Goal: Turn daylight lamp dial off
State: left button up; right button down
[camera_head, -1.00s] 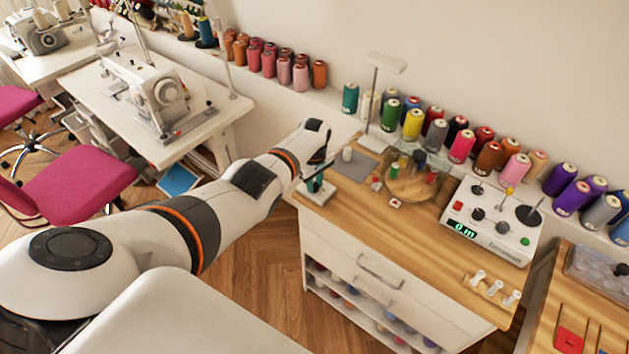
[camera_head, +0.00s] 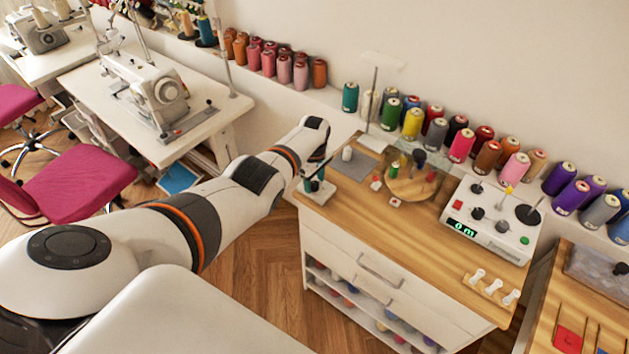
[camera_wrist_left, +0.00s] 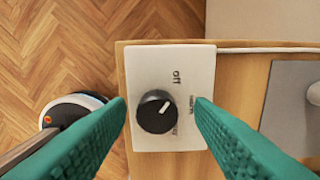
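A black round dial (camera_wrist_left: 153,118) with a white pointer mark sits on a white control plate (camera_wrist_left: 195,65) in the left wrist view. The mark points up and right. "Off" is printed above the dial; lettering at its right is partly hidden by a finger. My left gripper (camera_wrist_left: 160,108) is open, its green fingers on either side of the dial with gaps showing. In the head view my left gripper (camera_head: 315,176) is over the plate (camera_head: 314,196) at the cabinet's left corner. The lamp's post (camera_head: 374,95) stands behind; its pale head (camera_head: 384,62) barely stands out from the wall. My right gripper is not in view.
A grey mat (camera_head: 352,165) lies beside the plate. A round wooden board (camera_head: 408,190) and a white device with a green display (camera_head: 495,240) stand further right. Thread cones line the wall ledge. The wooden floor (camera_head: 265,270) is clear left of the cabinet.

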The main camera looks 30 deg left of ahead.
aim_at(314, 183)
pick_arm(q)
jog(key=shift+s, duration=0.1)
jog(key=shift+d+r, duration=0.1)
jog(key=shift+r, duration=0.1)
notch_tip(314, 183, up, 4)
jog(key=shift+r+p, duration=0.1)
jog(key=shift+p, duration=1.15)
notch_tip(314, 183, up, 7)
jog(key=shift+r, duration=0.15)
